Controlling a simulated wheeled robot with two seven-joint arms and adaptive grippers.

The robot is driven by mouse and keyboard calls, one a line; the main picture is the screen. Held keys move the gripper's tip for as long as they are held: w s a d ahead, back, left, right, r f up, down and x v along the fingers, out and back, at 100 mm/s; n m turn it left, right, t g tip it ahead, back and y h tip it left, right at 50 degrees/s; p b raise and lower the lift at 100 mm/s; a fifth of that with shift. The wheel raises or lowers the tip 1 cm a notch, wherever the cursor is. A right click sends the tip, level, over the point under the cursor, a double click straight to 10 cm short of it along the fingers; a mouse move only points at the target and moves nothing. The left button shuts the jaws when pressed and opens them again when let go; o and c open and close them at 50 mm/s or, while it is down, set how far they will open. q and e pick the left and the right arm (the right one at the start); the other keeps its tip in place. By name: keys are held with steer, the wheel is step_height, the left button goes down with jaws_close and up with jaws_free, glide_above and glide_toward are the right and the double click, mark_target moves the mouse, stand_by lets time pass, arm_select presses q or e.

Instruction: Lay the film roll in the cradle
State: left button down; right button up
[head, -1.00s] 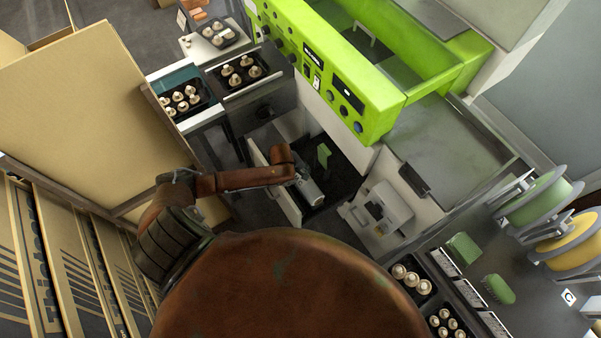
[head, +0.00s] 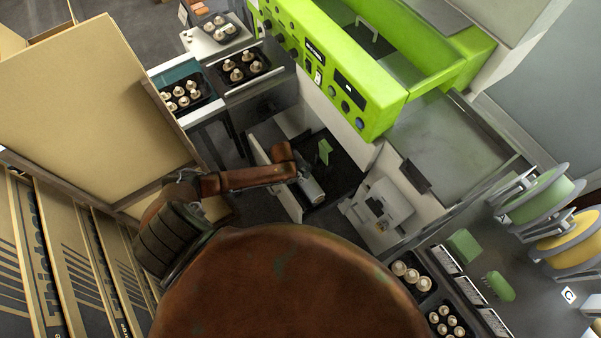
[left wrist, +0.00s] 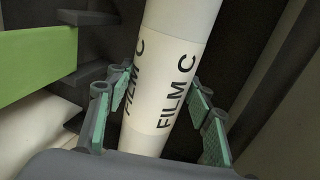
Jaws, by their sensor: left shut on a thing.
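The film roll (left wrist: 178,30) is a white cylinder marked "FILM C" and fills the middle of the left wrist view. My left gripper (left wrist: 160,90) is shut on it, with green-padded fingers on both sides. In the head view my left gripper (head: 312,191) is at the open bay low in the green machine, and the roll is mostly hidden there. A green upright piece (head: 324,151) stands in the dark bay (head: 343,178); I cannot tell whether it belongs to the cradle. A green piece (left wrist: 40,65) also shows at the left of the wrist view. My right gripper is not in view.
The lime-green machine (head: 330,75) stands above the bay. A white device (head: 385,205) is right of it. Mushroom trays lie at upper left and lower right. Green (head: 540,200) and yellow (head: 572,243) spools are at right. Cardboard boxes (head: 90,110) crowd the left.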

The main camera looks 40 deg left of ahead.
arm_select(q)
steer(key=shift+w+f, duration=0.1)
steer(key=c, duration=1)
jaws_free()
steer(key=shift+o, duration=0.6)
steer(key=shift+s+f, duration=0.15)
steer(key=shift+s, duration=0.05)
steer(key=v, duration=0.7)
steer(key=shift+r, duration=0.35)
